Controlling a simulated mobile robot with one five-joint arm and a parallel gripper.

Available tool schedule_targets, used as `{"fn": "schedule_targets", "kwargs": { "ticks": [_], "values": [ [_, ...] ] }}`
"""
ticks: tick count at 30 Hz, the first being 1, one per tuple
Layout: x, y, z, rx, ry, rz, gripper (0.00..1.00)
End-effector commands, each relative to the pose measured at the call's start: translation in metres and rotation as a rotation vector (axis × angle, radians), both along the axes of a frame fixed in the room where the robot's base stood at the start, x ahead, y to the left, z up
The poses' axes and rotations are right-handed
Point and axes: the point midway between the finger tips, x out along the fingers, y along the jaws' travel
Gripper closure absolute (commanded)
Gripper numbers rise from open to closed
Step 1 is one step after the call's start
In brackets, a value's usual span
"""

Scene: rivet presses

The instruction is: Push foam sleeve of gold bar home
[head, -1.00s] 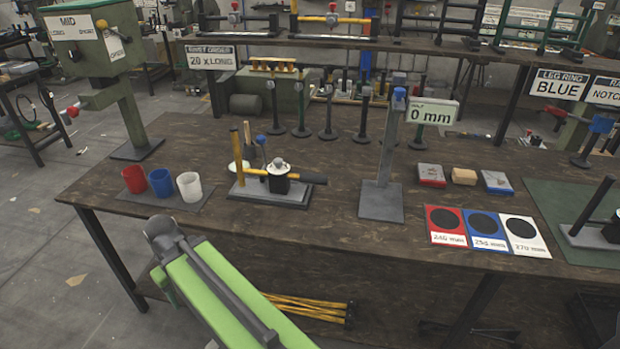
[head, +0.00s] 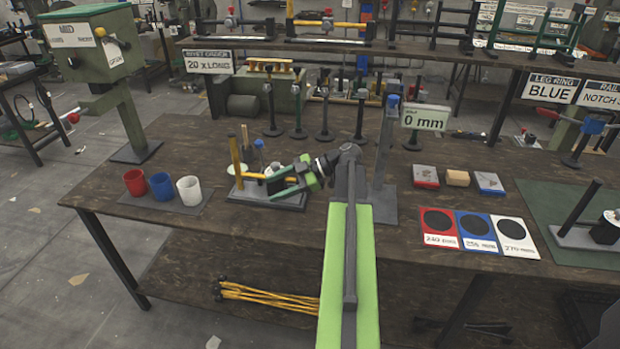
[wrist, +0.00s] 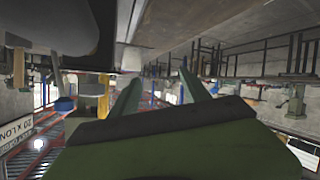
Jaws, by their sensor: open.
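The gold bar (head: 250,177) lies across a fixture on a grey base plate (head: 262,203) on the workbench, in the head view. Only its left part shows. My gripper (head: 270,188) is in front of the bar's right part and hides the black foam sleeve there. My gripper is open, its fingers pointing left. In the wrist view the two green fingers (wrist: 160,88) stand apart with nothing seen between them. A yellow upright handle (head: 235,158) and a blue-knobbed lever (head: 259,146) rise from the fixture. I cannot tell whether the gripper touches the sleeve.
Red (head: 138,183), blue (head: 162,186) and white (head: 189,190) cups stand left of the fixture. A grey measuring post (head: 385,155) with a "0 mm" sign (head: 424,117) stands close right of my arm. Coloured cards (head: 477,230) lie to the right.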

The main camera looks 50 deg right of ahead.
Motion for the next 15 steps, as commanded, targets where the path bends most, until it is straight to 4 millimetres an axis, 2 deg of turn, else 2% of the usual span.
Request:
{"fn": "schedule_targets", "kwargs": {
  "ticks": [1,3,6,9,10,12,15],
  "values": [
    [-0.026,-0.042,0.011,0.005,-0.019,-0.073,0.45],
    [-0.063,-0.088,0.017,0.009,-0.029,-0.168,0.45],
    [-0.117,-0.142,0.024,0.013,-0.038,-0.29,0.45],
    [-0.156,-0.173,0.028,0.014,-0.044,-0.369,0.45],
    [-0.164,-0.179,0.029,0.015,-0.045,-0.384,0.45],
    [-0.175,-0.187,0.03,0.016,-0.047,-0.407,0.45],
    [-0.18,-0.19,0.029,0.016,-0.047,-0.416,0.45]
  ]
}}
